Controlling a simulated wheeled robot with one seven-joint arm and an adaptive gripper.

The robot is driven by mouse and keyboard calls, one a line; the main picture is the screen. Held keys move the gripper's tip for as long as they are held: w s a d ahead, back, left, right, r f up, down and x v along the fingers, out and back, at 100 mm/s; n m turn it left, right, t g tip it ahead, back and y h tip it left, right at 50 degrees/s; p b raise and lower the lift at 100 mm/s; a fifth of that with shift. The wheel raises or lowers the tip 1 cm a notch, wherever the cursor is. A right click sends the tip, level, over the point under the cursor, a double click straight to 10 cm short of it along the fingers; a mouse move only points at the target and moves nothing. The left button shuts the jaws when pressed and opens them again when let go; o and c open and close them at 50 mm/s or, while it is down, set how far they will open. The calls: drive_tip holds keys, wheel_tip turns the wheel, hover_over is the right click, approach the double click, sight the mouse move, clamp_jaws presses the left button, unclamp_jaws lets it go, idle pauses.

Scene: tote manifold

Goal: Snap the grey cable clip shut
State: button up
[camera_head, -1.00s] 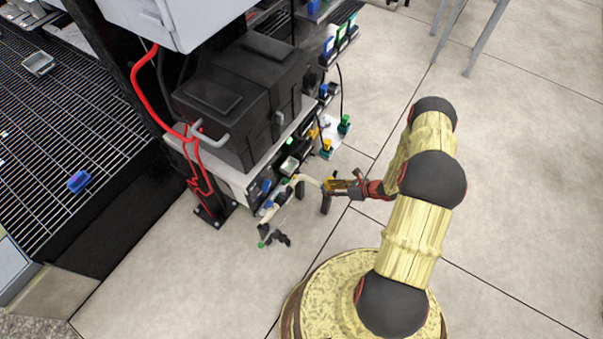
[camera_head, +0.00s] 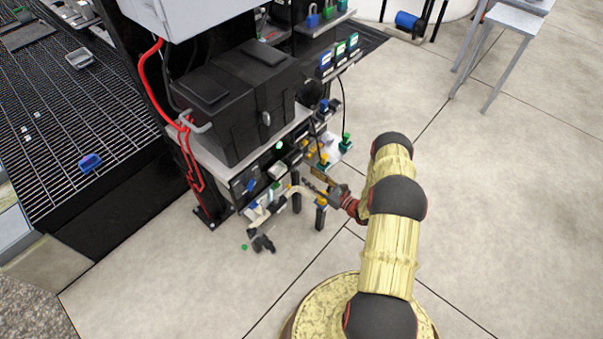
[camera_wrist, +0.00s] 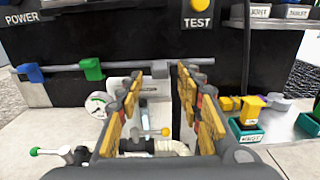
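My gripper (camera_wrist: 162,95) is open in the wrist view, with its yellow finger pads apart and nothing held between them. It faces a dark panel with a horizontal grey rail (camera_wrist: 130,67). A dark vertical strip, perhaps a cable (camera_wrist: 176,100), shows between the fingers. A small grey piece on the rail near the fingertips may be the grey cable clip (camera_wrist: 160,69), but I cannot tell for sure or see whether it is open. In the head view my gripper (camera_head: 312,184) is low in front of the panel, and the clip cannot be made out there.
A blue block (camera_wrist: 30,72) and a green block (camera_wrist: 92,68) sit on the rail. A yellow TEST button (camera_wrist: 197,6) is above. A white pipe with a yellow-tipped valve (camera_wrist: 165,132) lies below. Yellow and teal fittings (camera_wrist: 246,108) stand at right. Open floor (camera_head: 440,200) lies right.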

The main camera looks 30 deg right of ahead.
sight(298, 170)
drive_tip(key=shift+b+x, duration=0.6)
drive_tip(key=shift+x, duration=2.05)
drive_tip(key=c, duration=0.3)
clamp_jaws()
